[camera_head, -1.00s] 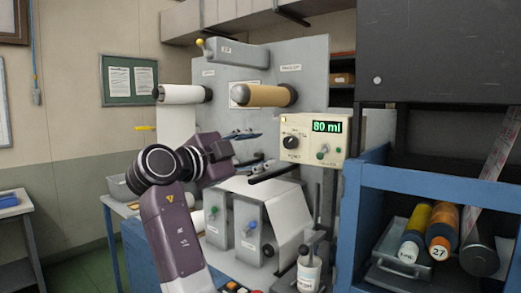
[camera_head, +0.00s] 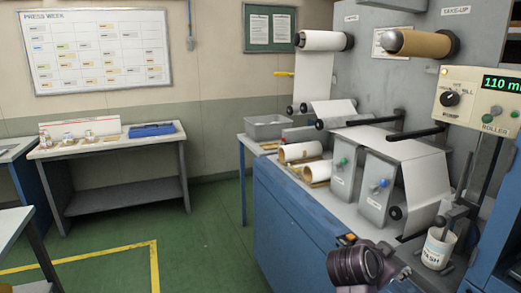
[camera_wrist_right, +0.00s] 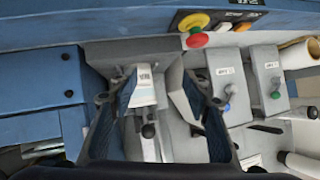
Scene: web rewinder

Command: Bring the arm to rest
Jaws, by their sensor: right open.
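My right arm (camera_head: 360,266) shows at the bottom of the head view, to the right of centre, in front of the blue cabinet of the rewinder. In the right wrist view my right gripper (camera_wrist_right: 157,82) is open, with its two dark blue fingers spread apart. A white labelled cup (camera_wrist_right: 143,90) shows between the fingers; I cannot tell its distance from them. In the head view the white wash cup (camera_head: 438,248) stands upright right of my arm. My left gripper is in neither view.
The rewinder's cabinet (camera_head: 290,225) holds white rolls (camera_head: 300,151) and two grey boxes with knobs. A red button (camera_wrist_right: 196,38) shows near the gripper. A table (camera_head: 105,150) stands at the back left. The green floor between is clear.

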